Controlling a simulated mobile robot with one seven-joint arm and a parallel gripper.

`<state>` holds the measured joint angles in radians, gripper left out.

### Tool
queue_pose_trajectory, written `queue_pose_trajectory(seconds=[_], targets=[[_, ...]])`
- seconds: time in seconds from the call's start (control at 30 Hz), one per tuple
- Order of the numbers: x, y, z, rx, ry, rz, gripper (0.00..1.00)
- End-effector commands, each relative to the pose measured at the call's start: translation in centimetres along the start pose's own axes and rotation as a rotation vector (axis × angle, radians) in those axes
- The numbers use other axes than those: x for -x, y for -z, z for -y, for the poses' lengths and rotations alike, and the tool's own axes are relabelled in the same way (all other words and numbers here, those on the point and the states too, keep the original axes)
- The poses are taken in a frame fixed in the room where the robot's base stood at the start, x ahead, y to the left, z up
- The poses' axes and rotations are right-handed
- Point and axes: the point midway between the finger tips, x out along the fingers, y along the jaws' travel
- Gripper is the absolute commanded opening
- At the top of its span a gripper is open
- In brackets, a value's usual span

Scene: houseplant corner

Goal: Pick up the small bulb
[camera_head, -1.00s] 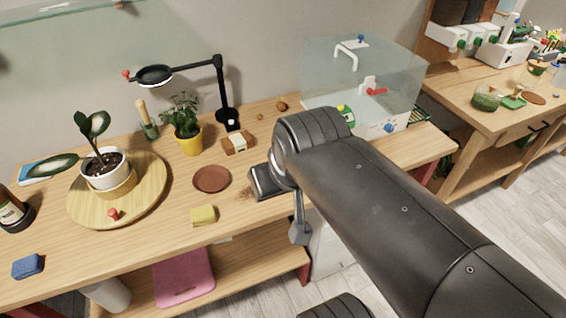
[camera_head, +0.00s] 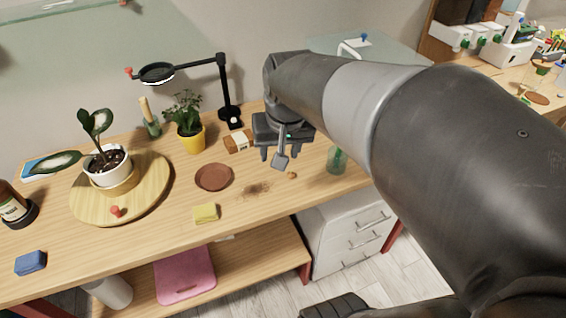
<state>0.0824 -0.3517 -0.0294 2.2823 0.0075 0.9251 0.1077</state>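My gripper (camera_head: 281,153) hangs over the table right of the middle, pointing down, with its dark fingers apart and nothing seen between them. A small round brown thing (camera_head: 292,175) that looks like a bulb lies on the wood just below and right of the fingers, apart from them. I cannot tell whether it is the small bulb. Two small brown round things seen earlier by the lamp foot are now hidden behind my gripper and arm.
A brown saucer (camera_head: 213,178), spilled soil (camera_head: 256,189) and a yellow sponge (camera_head: 205,213) lie left of my gripper. A green glass jar (camera_head: 337,160) stands close on the right.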

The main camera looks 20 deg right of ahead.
Motion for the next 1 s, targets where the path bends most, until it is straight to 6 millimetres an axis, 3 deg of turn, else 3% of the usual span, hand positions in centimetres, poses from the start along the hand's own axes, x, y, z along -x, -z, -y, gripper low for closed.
queue_pose_trajectory(seconds=[0.2,0.5,0.73,1.0], targets=[[-4.2,4.5,-1.8,-0.114,-0.029,0.105,0.49],[-11.0,9.0,-4.8,-0.256,-0.073,0.230,0.49],[-13.7,10.2,-6.1,-0.307,-0.090,0.270,0.49],[-17.3,9.2,-6.4,-0.311,-0.092,0.277,0.49]])
